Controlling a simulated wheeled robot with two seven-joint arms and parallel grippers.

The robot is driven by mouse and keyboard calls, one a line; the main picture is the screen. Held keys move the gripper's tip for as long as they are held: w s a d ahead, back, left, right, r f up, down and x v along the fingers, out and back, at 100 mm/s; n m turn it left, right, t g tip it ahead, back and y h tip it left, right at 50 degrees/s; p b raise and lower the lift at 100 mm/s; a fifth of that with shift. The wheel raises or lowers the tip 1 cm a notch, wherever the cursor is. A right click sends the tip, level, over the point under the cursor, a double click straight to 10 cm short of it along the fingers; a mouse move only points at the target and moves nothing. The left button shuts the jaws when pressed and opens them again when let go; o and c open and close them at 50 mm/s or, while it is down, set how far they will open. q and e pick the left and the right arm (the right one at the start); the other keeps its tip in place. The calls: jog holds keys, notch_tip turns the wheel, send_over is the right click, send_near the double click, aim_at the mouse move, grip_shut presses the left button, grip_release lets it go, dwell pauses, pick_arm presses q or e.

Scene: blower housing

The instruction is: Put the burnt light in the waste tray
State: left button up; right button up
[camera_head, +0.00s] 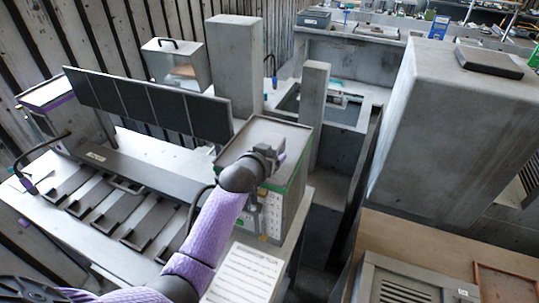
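My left arm, in a purple sleeve, reaches up from the bottom of the head view. Its dark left gripper (271,154) is over the right front part of a grey box with green edges (252,133). The fingers are small and seen from behind, so I cannot tell whether they are open or hold anything. I cannot make out a burnt light. No tray is clearly marked as the waste tray; a reddish-brown rimmed tray (508,284) lies partly in view at the lower right. My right gripper is not in view.
A dark panel row (150,103) stands behind a bench with several slotted holders (125,215). A printed sheet (243,275) lies at the front. A tall grey column (440,130) rises at right, above a wooden surface with a grey louvred box (405,283).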

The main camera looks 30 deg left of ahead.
pick_arm(q)
jog(key=o, duration=0.3)
